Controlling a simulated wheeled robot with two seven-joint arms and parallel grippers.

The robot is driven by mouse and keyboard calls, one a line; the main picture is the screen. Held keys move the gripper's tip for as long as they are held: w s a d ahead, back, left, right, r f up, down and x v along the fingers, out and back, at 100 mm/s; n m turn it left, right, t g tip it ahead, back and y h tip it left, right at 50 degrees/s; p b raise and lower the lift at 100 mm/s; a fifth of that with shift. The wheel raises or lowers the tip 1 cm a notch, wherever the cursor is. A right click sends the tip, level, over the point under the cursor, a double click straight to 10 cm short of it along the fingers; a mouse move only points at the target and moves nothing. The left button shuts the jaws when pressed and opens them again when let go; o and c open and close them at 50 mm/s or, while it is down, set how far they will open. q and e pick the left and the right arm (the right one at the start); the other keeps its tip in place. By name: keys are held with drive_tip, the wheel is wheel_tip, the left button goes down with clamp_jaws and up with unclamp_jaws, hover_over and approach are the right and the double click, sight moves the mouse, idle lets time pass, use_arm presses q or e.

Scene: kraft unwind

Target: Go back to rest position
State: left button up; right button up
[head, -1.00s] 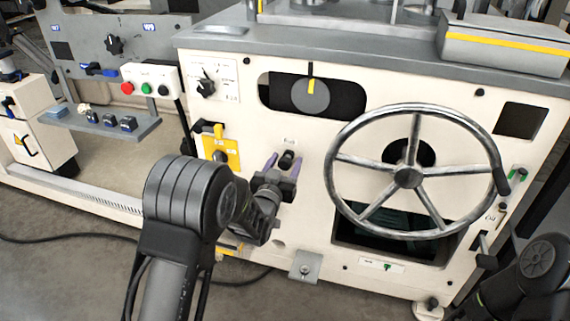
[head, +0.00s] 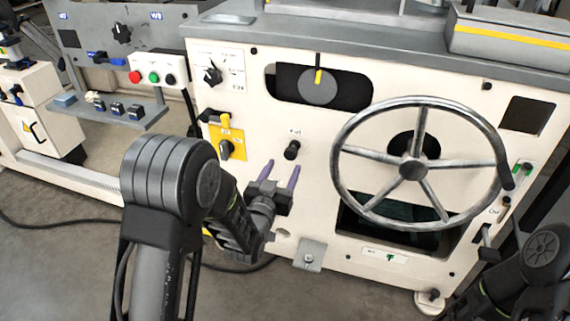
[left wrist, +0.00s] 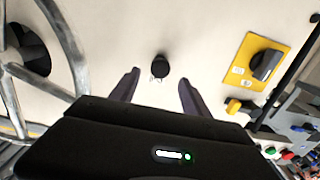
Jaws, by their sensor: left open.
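My left gripper (head: 281,174) is open and empty, with purple fingers, in front of the cream machine panel (head: 312,215). Its fingertips point up toward a black knob (head: 292,150) labelled "Pull", and sit below and apart from it. In the left wrist view the knob (left wrist: 160,66) shows beyond and between the two open fingers (left wrist: 157,88), with nothing between them.
A large metal handwheel (head: 411,169) is right of the left gripper. A yellow plate with a black switch (head: 226,148) is to its left. A button box (head: 153,77) and a small shelf (head: 115,117) stand further left. Grey floor (head: 70,240) is open at lower left.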

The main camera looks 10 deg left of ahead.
use_arm(q)
drive_tip(key=shift+f, duration=0.1)
idle(0.3)
drive_tip(key=s+d+f+g, duration=0.2)
drive_tip(key=s+f+g, duration=0.35)
drive_tip(key=f, duration=0.45)
drive_tip(key=s+d+f+g, duration=0.35)
drive_tip(key=s+f, duration=0.35)
drive_tip(key=f, duration=0.4)
drive_tip(key=s+d+f+n+g+h, duration=0.1)
drive_tip(key=s+d+f+g, duration=0.2)
drive_tip(key=s, duration=0.4)
drive_tip(key=s+f+n+g+h, duration=0.15)
drive_tip(key=s+f, duration=0.25)
drive_tip(key=s, duration=0.4)
drive_tip(key=s+d+f+g, duration=0.2)
drive_tip(key=s+f+g, duration=0.2)
drive_tip(key=s, duration=0.3)
wheel_tip(320, 180, up, 27)
drive_tip(key=s+p, duration=0.1)
drive_tip(key=p, duration=2.5)
drive_tip(key=shift+s+f+p, duration=0.2)
drive_tip(key=shift+s+p, duration=0.05)
drive_tip(key=shift+p, duration=0.1)
drive_tip(key=shift+h, duration=0.25)
